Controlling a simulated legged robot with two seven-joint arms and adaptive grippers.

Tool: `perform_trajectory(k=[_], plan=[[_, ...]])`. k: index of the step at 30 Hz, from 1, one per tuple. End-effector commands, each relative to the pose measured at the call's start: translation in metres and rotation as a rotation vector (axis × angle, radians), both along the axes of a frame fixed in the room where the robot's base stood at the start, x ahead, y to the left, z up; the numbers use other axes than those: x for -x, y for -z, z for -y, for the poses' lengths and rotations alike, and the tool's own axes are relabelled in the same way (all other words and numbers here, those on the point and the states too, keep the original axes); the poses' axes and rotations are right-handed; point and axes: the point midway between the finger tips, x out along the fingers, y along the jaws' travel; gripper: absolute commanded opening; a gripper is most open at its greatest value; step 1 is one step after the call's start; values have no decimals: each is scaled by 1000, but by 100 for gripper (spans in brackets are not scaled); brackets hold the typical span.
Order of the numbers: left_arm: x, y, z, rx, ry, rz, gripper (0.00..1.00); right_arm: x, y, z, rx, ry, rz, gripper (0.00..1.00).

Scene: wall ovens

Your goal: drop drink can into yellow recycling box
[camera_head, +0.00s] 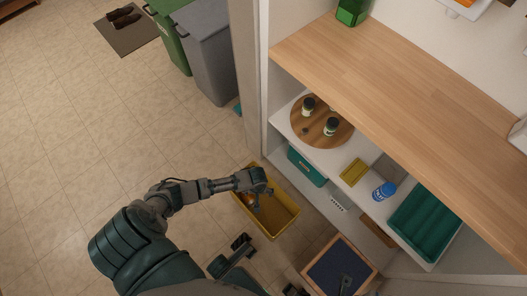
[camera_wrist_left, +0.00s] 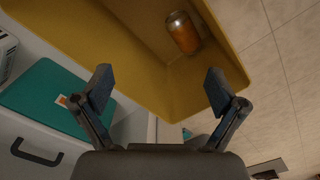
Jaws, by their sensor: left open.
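The yellow recycling box (camera_head: 284,216) stands on the floor beside the shelf unit. The orange drink can (camera_head: 250,200) lies inside it; in the left wrist view the can (camera_wrist_left: 183,33) rests on the box's bottom near a wall, apart from my fingers. My left gripper (camera_head: 268,190) is over the box's far end. In the left wrist view its two fingers (camera_wrist_left: 158,90) are spread wide with nothing between them, and the yellow box (camera_wrist_left: 95,38) lies beyond them.
The white shelf unit with a wooden top (camera_head: 400,80) stands close on the right. Its shelf holds a round wooden board (camera_head: 312,133) with jars, a blue-capped can (camera_head: 383,191) and a teal tray (camera_head: 425,222). Grey (camera_head: 208,50) and green bins stand behind.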

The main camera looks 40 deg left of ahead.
Motion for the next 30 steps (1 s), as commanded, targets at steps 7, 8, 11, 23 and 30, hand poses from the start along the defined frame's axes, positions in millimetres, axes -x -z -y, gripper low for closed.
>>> perform_trajectory(k=[7,8,11,23,30], plan=[[-1,-38,4,-6,2,5,96,0,1,6,-6,0,0,0],[-1,-45,5,-8,1,5,96,0,1,7,-7,0,0,0],[-1,-69,7,-10,3,5,96,0,1,8,-9,0,1,0],[-1,-120,6,-7,0,1,96,0,0,2,-1,0,0,0],[-1,-121,8,-11,1,0,96,0,1,4,-3,0,-1,0]])
